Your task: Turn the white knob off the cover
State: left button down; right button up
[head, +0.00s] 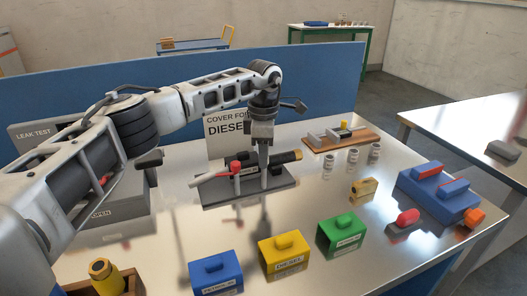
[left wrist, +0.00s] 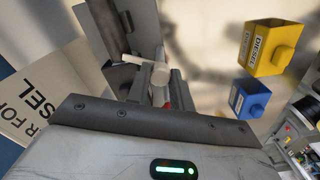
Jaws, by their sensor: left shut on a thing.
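My left gripper (head: 264,180) points down over the grey dispenser frame (head: 280,184) on the metal table. In the left wrist view a white round part, which looks like the white knob (left wrist: 160,76), sits between the fingers (left wrist: 155,92), and the gripper is shut on it. In the head view the fingers hide the knob. The frame carries a dark cylinder (head: 288,156), a red part (head: 236,168) and a white rod (head: 208,178). Which part is the cover, I cannot tell. A sign (head: 228,122) reading "COVER FOR DIESEL" stands behind.
Blue (head: 214,270), yellow (head: 283,257) and green (head: 341,236) covers stand in front. A blue block (head: 440,192) and a red-topped piece (head: 406,220) lie right. Small cans (head: 352,156) and a wooden board (head: 335,142) stand behind right. A blue partition (head: 325,85) closes the back.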

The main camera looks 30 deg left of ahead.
pick_arm(q)
jog(key=m, duration=0.5)
jog(key=shift+m, duration=0.3)
jog(key=m, duration=0.4)
jog(key=shift+w+m, duration=0.1)
jog(key=shift+m, duration=0.3)
jog(key=c, duration=1.2)
grip_release()
jog(key=shift+c, duration=0.2)
jog(key=shift+r, duration=0.1)
notch_tip(320, 180, up, 16)
